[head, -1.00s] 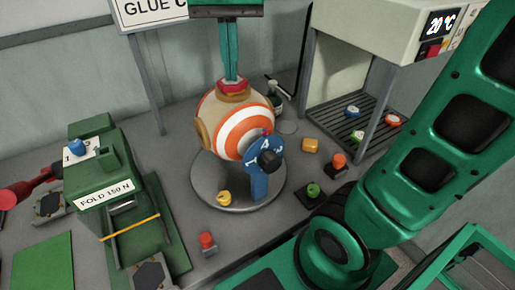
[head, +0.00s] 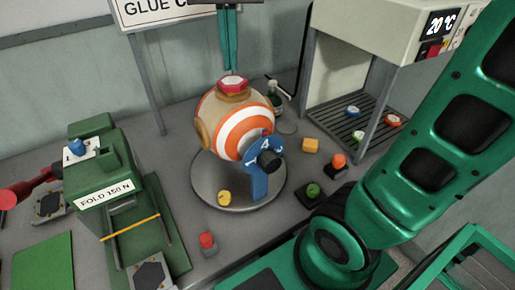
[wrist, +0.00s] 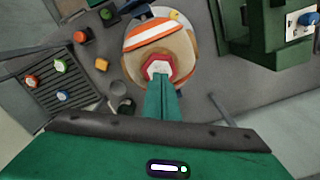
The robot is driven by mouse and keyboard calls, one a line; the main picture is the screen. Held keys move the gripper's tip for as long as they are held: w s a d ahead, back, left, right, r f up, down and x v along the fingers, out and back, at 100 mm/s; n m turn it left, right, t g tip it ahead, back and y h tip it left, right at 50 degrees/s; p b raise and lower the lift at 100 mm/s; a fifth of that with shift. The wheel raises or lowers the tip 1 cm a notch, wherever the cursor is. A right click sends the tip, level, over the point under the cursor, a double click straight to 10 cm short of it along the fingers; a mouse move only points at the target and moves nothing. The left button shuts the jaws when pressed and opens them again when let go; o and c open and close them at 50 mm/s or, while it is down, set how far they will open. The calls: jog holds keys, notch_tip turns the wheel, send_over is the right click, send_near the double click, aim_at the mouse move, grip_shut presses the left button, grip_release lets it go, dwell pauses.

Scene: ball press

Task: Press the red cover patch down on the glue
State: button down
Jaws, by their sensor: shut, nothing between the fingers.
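The red cover patch (head: 232,85) lies on the tan top area of the orange, white and tan ball (head: 225,122). It looks flat there, with a lighter middle. It also shows in the wrist view (wrist: 147,70), just beyond my fingertips. My gripper (head: 230,70) is shut and empty, pointing down just above the patch with a small gap. In the wrist view the green fingers (wrist: 160,85) overlap the near edge of the patch. Any glue beneath the patch is hidden.
The ball rests on a round grey turntable (head: 210,190) with a blue numbered stand (head: 260,182) in front. A green press (head: 115,190) stands left, an oven-like box (head: 375,40) with a rack right. Small coloured knobs and a red button (head: 207,240) sit around the turntable.

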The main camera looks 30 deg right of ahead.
aim_at(233, 80)
notch_tip(233, 80, up, 7)
jog(key=shift+f, duration=0.15)
dwell(0.7)
jog(key=shift+d, duration=0.1)
dwell(0.3)
jog(key=s+d+f, duration=0.8)
jog(key=s+f, duration=0.1)
jog(key=f, duration=0.4)
jog(key=s+d+f, duration=0.9)
jog(key=f, duration=0.4)
jog(key=shift+r, duration=0.1)
jog(key=shift+w+f, duration=0.25)
jog(key=shift+w, duration=0.35)
